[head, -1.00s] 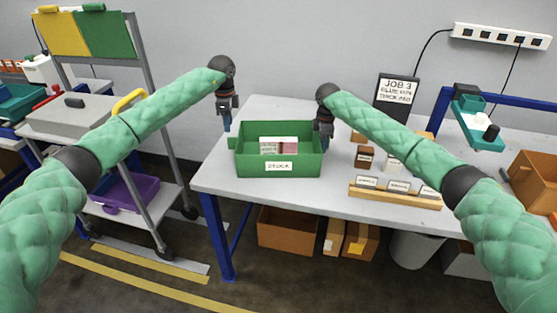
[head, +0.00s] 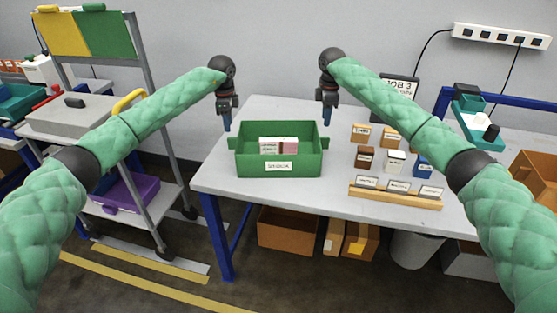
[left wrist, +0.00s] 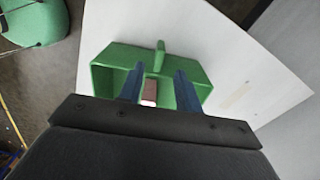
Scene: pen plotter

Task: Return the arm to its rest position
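My left gripper (head: 227,122) hangs fingers-down above the table, just off the left end of the green bin. In the left wrist view its two blue fingers (left wrist: 160,88) are apart with nothing held between them. My right gripper (head: 326,121) hangs fingers-down over the bin's right end, above its rim. Its fingers look close together in the head view and I cannot tell its opening; nothing shows hanging from it. The green bin (head: 250,161) stands on the table with small pink and white boxes (head: 278,146) inside. It also shows in the left wrist view (left wrist: 115,56).
The grey table (head: 222,177) also carries several small boxes (head: 395,160) behind a wooden label rail (head: 393,197) on the right. A black job sign (head: 400,86) stands at the back, partly behind my right arm. A trolley (head: 160,190) stands left of the table.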

